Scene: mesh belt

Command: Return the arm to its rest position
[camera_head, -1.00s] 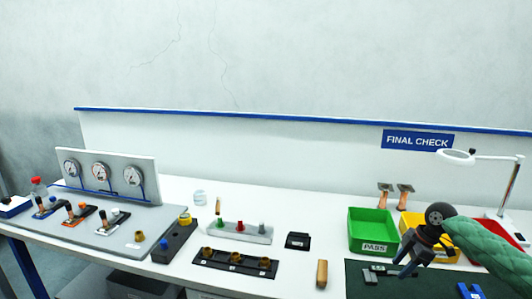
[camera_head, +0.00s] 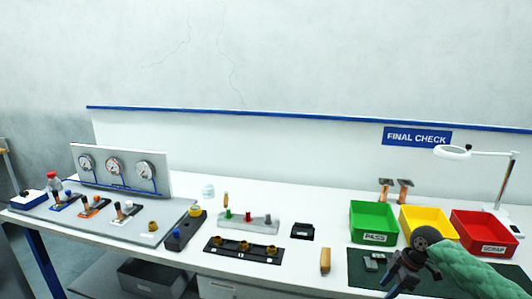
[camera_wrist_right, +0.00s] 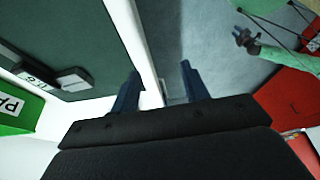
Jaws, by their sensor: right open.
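My right arm, in a green quilted sleeve, comes in from the right in the head view. Its gripper (camera_head: 400,277) is low in front of the bins, by the dark green mat (camera_head: 356,277) at the table's front edge. In the right wrist view the two dark fingers (camera_wrist_right: 160,88) are spread with nothing between them, with the table edge and grey floor behind. A second green-sleeved arm with a dark gripper (camera_wrist_right: 245,40), apparently my left, shows small at the upper right of the wrist view. Its jaws are too small to read.
A green PASS bin (camera_head: 375,238), a yellow bin (camera_head: 426,213) and a red SCRAP bin (camera_head: 493,249) stand behind the arm. A small grey part (camera_head: 375,262) lies on the mat. A magnifier lamp (camera_head: 497,183) stands at the right.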

